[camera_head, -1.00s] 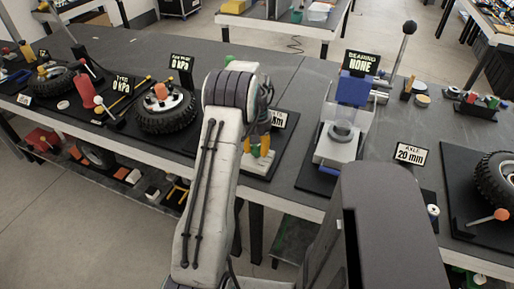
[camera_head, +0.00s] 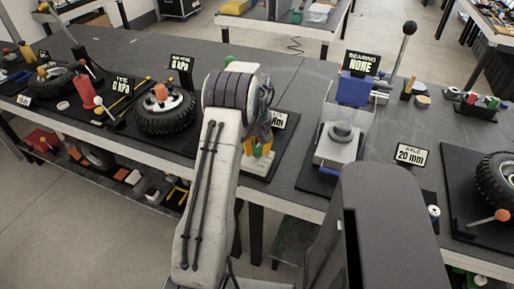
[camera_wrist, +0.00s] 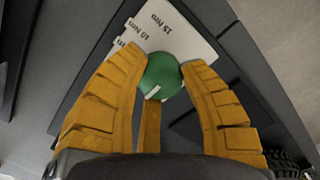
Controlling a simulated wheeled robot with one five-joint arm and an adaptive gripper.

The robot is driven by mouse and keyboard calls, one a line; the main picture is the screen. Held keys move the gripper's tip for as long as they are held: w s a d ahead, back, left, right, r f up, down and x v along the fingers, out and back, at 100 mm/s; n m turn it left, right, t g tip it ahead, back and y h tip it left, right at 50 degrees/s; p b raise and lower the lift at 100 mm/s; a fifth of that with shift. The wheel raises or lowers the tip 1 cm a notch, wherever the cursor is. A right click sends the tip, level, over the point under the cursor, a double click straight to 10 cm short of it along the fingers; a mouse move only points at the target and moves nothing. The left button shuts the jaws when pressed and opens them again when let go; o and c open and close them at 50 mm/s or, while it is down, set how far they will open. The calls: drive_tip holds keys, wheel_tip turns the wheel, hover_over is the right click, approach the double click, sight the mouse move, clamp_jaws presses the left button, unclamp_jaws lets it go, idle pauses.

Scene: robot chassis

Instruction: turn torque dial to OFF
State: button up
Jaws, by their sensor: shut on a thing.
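The torque dial (camera_wrist: 162,74) is a round green knob with a white mark on its lower left side in the wrist view. It sits on a white plate (camera_wrist: 190,38) printed "10 Nm" and "15 Nm"; I cannot see an OFF label. My gripper (camera_wrist: 161,68) has its yellow fingers closed on the dial from both sides, with another finger below it. In the head view my gripper (camera_head: 257,146) is down at the plate, and my arm hides most of the dial station and its sign.
A bearing press (camera_head: 345,120) with a "NONE" sign stands right of my gripper. A tyre (camera_head: 166,110) on a wheel stands to the left. An "AXLE 20 mm" sign (camera_head: 409,154) and another wheel are farther right. The table's front edge is close below.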

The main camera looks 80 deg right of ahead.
sight(257, 147)
drive_tip(key=shift+a+f, duration=0.15)
drive_tip(key=o, duration=1.2)
wheel_tip(257, 147, up, 12)
idle(0.8)
